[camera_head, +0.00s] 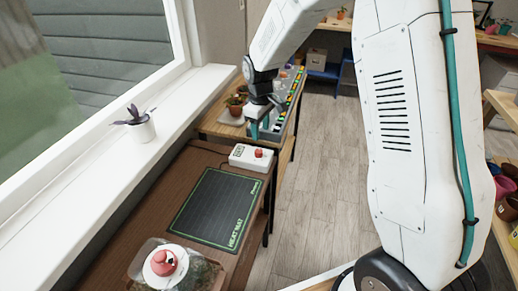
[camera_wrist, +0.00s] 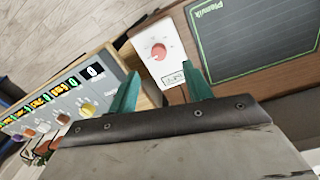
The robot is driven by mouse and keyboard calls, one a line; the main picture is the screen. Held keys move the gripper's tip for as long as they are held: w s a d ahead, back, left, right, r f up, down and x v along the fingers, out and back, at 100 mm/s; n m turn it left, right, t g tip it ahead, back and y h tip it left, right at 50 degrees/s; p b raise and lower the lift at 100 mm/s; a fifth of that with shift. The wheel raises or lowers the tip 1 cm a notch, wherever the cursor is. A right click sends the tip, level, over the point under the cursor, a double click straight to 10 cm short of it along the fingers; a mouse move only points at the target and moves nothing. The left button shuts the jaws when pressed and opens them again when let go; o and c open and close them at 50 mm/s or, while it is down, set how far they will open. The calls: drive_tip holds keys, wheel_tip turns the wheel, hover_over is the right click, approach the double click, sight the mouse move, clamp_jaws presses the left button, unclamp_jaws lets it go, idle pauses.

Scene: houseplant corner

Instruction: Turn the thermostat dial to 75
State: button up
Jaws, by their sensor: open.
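The dial's setting is too small to read. My gripper (camera_head: 260,130) hangs above and beyond the thermostat, with teal fingers. In the wrist view my gripper (camera_wrist: 162,72) is open and empty, its fingers spread on either side of the box's lower part, apart from the dial.
A black heat mat (camera_head: 217,207) lies on the brown bench. A panel with several knobs and lit displays (camera_wrist: 65,100) is close beside the thermostat. A potted plant (camera_head: 236,104) stands behind; a white pot (camera_head: 142,130) is on the sill. A red-and-white object (camera_head: 164,263) sits in front.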

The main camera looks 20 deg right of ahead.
sight(259, 151)
drive_tip(key=shift+n, duration=0.3)
drive_tip(key=f, duration=0.3)
drive_tip(key=w+f, duration=0.1)
drive_tip(key=f, duration=0.6)
drive_tip(key=shift+w+f, duration=0.2)
drive_tip(key=shift+w, duration=0.1)
drive_tip(key=c, duration=1)
